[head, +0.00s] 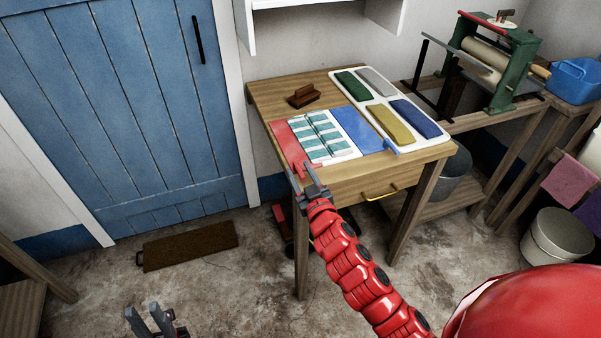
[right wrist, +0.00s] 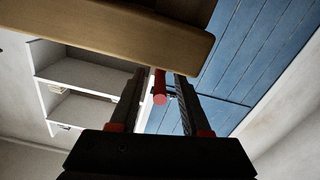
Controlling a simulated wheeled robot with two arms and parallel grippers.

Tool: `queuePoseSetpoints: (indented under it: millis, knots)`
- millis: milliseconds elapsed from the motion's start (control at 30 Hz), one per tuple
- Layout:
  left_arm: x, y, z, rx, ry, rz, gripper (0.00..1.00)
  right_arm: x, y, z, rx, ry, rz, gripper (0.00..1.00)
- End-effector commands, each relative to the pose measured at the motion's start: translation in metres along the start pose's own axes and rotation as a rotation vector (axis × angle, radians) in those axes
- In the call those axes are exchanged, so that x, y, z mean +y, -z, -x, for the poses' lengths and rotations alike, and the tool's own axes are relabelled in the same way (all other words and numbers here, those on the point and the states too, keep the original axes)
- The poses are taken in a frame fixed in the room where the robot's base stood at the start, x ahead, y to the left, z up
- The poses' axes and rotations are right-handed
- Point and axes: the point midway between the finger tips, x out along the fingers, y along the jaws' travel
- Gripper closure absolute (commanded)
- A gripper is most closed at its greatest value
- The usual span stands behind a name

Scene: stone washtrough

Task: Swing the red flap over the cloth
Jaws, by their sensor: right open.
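The red flap (head: 283,142) lies flat open on the wooden table, at the left of the cloth. The cloth (head: 320,130), teal and white striped, lies on a white panel (head: 348,152). A blue flap (head: 357,130) lies flat at its right. My right gripper (head: 305,176) is open at the table's front edge, by the red flap's front end. In the right wrist view a red round handle (right wrist: 159,88) shows between the open fingers (right wrist: 159,100); contact with them cannot be told. My left gripper (head: 150,318) is open and empty, low over the floor.
The wooden table (head: 270,95) also carries a brown block (head: 303,95) and a white tray (head: 361,77) of coloured folded cloths. A blue handle (head: 392,146) sticks out at the front. A green-framed mangle (head: 510,65) stands right.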

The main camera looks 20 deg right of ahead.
Motion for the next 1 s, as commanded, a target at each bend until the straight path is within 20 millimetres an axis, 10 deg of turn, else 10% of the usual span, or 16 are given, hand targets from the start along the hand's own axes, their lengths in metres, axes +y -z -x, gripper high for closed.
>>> queuePoseSetpoints:
  millis: [367,1000]
  knots:
    - [0.0000,0.0000,0.0000,0.000,0.000,0.000,0.70,0.0001,-0.0001,0.0004,0.000,0.000,0.001,1.00]
    - [0.0000,0.0000,0.0000,0.000,0.000,0.000,0.70,0.0003,0.0000,0.0005,0.000,0.000,0.002,1.00]
